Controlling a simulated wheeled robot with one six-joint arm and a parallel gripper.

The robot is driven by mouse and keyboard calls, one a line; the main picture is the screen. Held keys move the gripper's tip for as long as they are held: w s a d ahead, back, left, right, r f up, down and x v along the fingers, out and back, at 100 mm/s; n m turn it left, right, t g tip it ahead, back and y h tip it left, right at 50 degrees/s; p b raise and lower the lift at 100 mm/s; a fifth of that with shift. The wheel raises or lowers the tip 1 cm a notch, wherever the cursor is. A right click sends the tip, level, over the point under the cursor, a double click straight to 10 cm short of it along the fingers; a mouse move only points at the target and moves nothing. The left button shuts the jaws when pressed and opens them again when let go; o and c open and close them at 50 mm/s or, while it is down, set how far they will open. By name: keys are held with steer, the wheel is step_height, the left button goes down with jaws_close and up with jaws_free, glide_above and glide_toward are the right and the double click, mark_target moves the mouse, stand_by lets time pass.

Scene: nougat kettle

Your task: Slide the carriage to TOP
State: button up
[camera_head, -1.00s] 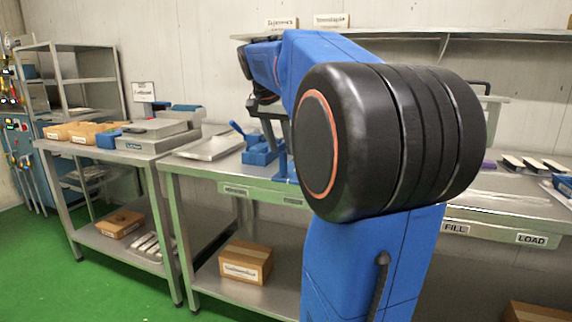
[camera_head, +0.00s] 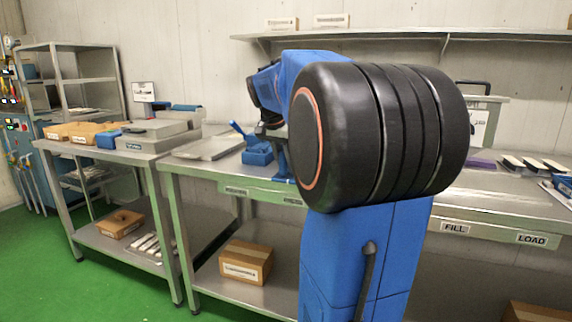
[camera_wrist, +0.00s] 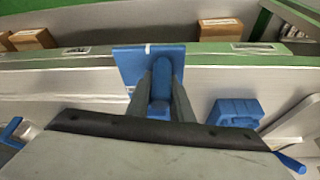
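In the wrist view my gripper (camera_wrist: 162,100) has its two grey fingers on either side of a blue upright piece (camera_wrist: 162,72). This piece stands in front of a blue plate (camera_wrist: 128,66) with a white mark at its top edge. I cannot tell whether the fingers touch the piece, or whether it is the carriage. In the head view my arm hides the gripper. Part of a blue upright (camera_head: 284,165) shows at the bench edge beside my arm. No label reading TOP is legible.
A blue block with a lever (camera_head: 257,152) stands on the steel bench (camera_head: 215,172), left of my arm. A second bench at left carries a grey machine (camera_head: 150,135). Cardboard boxes (camera_head: 245,262) lie on the lower shelf. FILL (camera_head: 454,227) and LOAD (camera_head: 531,239) tags mark the front edge at right.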

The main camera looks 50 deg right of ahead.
jaws_close()
steer(key=s+d, duration=0.4)
steer(key=s, duration=0.5)
steer(key=s+d, duration=0.3)
steer(key=s, duration=0.6)
steer(key=shift+s+d, duration=0.25)
steer(key=shift+d, duration=0.15)
steer(key=shift+r, duration=0.1)
steer(key=o, duration=0.7)
jaws_free()
steer(key=shift+o, duration=0.2)
steer(key=v, duration=1.7)
steer(key=shift+r, duration=0.2)
